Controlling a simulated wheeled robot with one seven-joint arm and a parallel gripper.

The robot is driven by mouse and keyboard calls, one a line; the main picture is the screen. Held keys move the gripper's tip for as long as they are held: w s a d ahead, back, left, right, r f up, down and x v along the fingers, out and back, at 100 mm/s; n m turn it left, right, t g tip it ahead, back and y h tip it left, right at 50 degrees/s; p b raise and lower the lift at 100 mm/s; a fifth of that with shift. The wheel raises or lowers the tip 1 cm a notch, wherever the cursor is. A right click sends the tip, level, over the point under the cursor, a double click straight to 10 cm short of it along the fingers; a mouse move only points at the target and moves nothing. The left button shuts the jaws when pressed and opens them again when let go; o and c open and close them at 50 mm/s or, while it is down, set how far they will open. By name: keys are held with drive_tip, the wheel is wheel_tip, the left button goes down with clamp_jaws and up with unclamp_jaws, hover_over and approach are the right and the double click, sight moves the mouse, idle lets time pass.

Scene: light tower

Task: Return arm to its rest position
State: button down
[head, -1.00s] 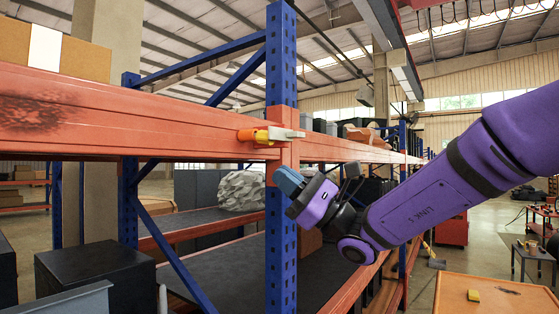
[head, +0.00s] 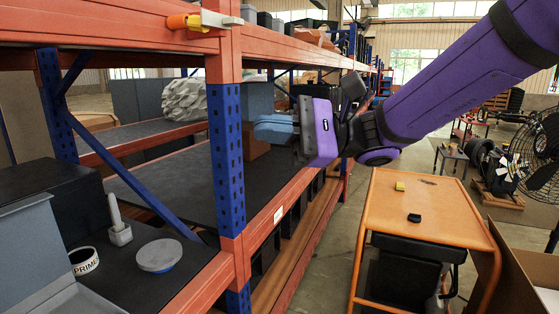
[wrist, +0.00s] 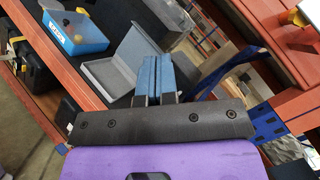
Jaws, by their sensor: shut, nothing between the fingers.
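My purple arm reaches in from the upper right in the head view. My gripper (head: 274,129) has blue fingers pointing left, just to the right of the blue perforated rack upright, as seen in the picture. In the wrist view my gripper (wrist: 157,78) shows its two blue fingers side by side and closed together, with nothing held. Whether the fingers touch the rack cannot be told.
The orange rack beam (head: 110,44) carries an orange-yellow device (head: 190,22). The shelf holds a tape roll (head: 84,261), a round disc (head: 159,255) and a grey open box (wrist: 112,62).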

drive_tip(key=s+d+f+n+t+h, duration=0.1)
drive_tip(key=s+d+f+t+h, duration=0.1)
drive_tip(key=s+d+f+h, duration=0.3)
drive_tip(key=s+d+f+n+t+h, duration=0.1)
drive_tip(key=s+d+f+n+h, duration=0.2)
drive_tip(key=d, duration=0.4)
drive_tip(key=s+d+f+t+h, duration=0.1)
drive_tip(key=d+h, duration=0.4)
drive_tip(key=d, duration=0.5)
drive_tip(key=s+d+f+t+h, duration=0.1)
drive_tip(key=s+d+t+h, duration=0.2)
drive_tip(key=d+t+h, duration=0.3)
drive_tip(key=d, duration=0.4)
drive_tip(key=shift+s+d+f+n, duration=0.15)
drive_tip(key=shift+s+d+n, duration=0.05)
drive_tip(key=shift+n, duration=0.2)
